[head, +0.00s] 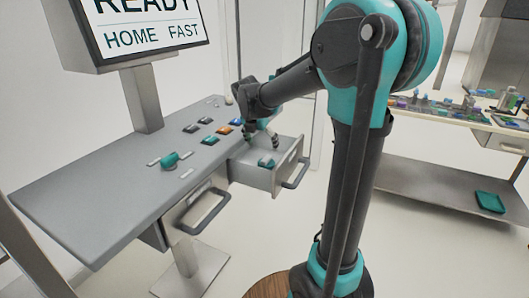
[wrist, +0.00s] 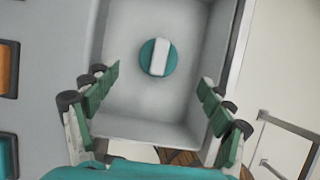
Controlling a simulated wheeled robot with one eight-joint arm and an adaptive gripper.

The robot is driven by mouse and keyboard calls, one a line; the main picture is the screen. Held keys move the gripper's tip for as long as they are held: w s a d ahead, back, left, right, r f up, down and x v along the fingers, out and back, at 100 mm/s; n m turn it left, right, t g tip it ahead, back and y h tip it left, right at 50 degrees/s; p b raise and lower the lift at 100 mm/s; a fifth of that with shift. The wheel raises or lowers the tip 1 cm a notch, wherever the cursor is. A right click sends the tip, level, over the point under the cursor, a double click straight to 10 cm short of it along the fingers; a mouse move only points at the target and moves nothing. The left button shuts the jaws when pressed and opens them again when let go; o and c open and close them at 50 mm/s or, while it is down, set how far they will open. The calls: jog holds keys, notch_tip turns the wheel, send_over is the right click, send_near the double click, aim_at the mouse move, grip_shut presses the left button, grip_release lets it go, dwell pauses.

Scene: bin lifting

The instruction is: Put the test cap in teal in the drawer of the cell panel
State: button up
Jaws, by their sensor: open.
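The teal test cap (wrist: 146,57), a round disc with a pale bar across it, lies on the floor of the open drawer in the wrist view. In the head view it shows small inside the drawer (head: 266,162). The drawer (wrist: 125,128) is a grey box pulled out from the cell panel (head: 105,192). My gripper (head: 262,141) is over the drawer, pointing down. In the wrist view its fingers (wrist: 159,80) are spread wide, empty and apart from the cap, one towards each side of the drawer.
A teal cylindrical piece (head: 170,159) sits on the panel top between pale marks. Several coloured switches (head: 207,120) line the panel near the drawer. A second drawer handle (head: 204,211) juts from the front. A READY screen (head: 140,25) stands behind; a cluttered bench (head: 450,110) is at right.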

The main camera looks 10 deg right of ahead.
jog(key=shift+v, duration=1.1)
jog(key=shift+c, duration=0.5)
